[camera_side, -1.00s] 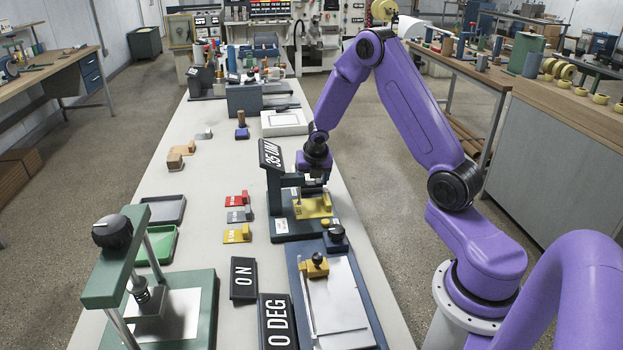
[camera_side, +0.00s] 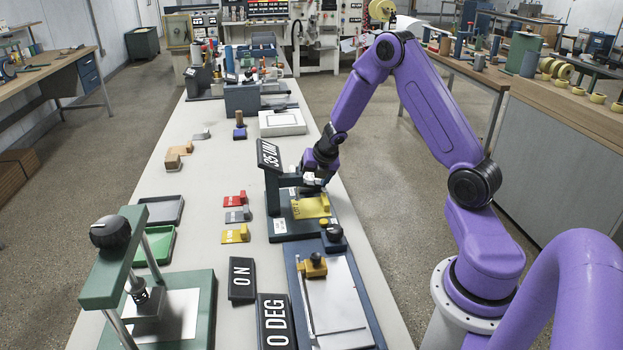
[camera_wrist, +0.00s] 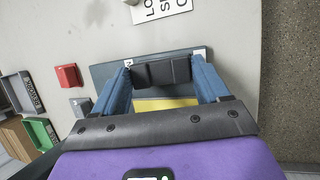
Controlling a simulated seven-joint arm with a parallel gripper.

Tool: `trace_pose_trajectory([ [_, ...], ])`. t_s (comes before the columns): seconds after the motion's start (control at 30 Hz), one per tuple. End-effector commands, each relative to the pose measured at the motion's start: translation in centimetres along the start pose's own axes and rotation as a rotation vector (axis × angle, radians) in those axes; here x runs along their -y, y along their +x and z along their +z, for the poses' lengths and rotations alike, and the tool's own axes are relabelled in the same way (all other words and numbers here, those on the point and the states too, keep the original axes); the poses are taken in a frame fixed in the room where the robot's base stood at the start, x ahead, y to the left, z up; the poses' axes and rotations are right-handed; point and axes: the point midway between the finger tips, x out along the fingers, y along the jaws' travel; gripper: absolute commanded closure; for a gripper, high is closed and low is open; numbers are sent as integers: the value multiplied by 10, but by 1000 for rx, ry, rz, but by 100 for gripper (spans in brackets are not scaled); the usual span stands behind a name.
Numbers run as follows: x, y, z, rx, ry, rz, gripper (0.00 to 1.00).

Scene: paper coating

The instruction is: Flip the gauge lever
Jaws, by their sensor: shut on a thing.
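The gauge stands on the table with a dark blue base (camera_side: 283,226) and a tilted display (camera_side: 269,155) reading "35 UM". A yellow plate (camera_side: 311,207) lies on its base. My gripper (camera_side: 314,186) is at the gauge's upper part, just right of the display and above the yellow plate. In the wrist view its blue fingers stand on both sides of a dark block (camera_wrist: 160,71), shut on it. The block looks like the gauge lever, but its full shape is hidden. The yellow plate shows below it in the wrist view (camera_wrist: 165,103).
Red, grey and yellow blocks (camera_side: 236,234) lie left of the gauge. A blue bed with a white sheet (camera_side: 334,300) and "ON" and "0 DEG" signs (camera_side: 242,279) are in front. A green press (camera_side: 160,300) stands at front left. A white box (camera_side: 283,123) is behind.

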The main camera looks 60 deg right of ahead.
Motion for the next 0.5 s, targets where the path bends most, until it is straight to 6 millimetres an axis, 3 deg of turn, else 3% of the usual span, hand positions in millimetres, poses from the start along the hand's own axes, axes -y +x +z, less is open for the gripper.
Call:
trace_pose_trajectory([
  [0.37, 0, -1, 2, 4, 6, 8, 56],
  [0.4, 0, -1, 2, 4, 6, 8, 16],
  [0.47, 0, -1, 2, 4, 6, 7, 0],
  [0.5, 0, -1, 2, 4, 6, 7, 0],
])
